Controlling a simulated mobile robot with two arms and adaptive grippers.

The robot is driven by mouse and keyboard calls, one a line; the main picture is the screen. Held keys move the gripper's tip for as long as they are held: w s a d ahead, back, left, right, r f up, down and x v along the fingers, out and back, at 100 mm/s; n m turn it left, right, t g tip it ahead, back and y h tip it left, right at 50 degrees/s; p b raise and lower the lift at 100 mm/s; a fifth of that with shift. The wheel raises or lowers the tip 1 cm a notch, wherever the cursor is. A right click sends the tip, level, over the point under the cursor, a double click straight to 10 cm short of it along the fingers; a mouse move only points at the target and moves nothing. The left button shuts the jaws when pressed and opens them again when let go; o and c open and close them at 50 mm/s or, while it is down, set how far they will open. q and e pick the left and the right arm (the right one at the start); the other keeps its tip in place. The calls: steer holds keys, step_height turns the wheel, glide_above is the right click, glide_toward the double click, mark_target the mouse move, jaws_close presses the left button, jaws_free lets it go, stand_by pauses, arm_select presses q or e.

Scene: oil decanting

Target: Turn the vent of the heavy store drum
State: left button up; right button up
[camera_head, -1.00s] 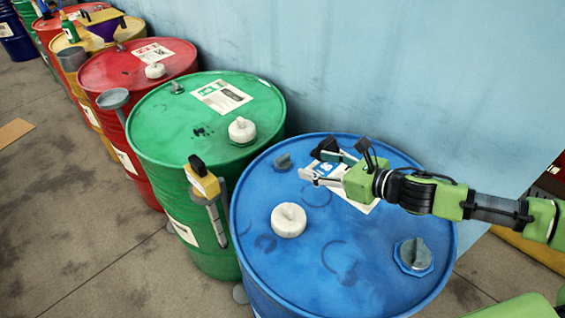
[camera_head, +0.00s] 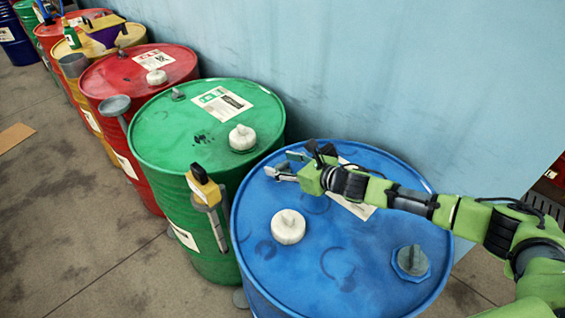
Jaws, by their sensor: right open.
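The blue drum (camera_head: 335,245) stands nearest, with a white round cap (camera_head: 288,227) and a grey knob (camera_head: 411,260) on its lid. A smaller grey vent stood at the back left of this lid; now my right gripper (camera_head: 282,165) is at that spot. The vent is mostly hidden, and I cannot tell whether the fingers touch it. My right gripper is open, reaching in from the right low over the lid. The label (camera_head: 355,205) lies partly under the arm. My left gripper is not in view.
A green drum (camera_head: 195,140) stands close on the left, with a white cap (camera_head: 242,137) and a yellow-and-black tool (camera_head: 203,186) at its side. A red drum (camera_head: 125,75) and several others line the pale blue wall (camera_head: 400,70). Bare floor (camera_head: 70,220) lies to the left.

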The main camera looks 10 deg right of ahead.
steer(key=shift+w+a, duration=0.1)
steer(key=c, duration=1.1)
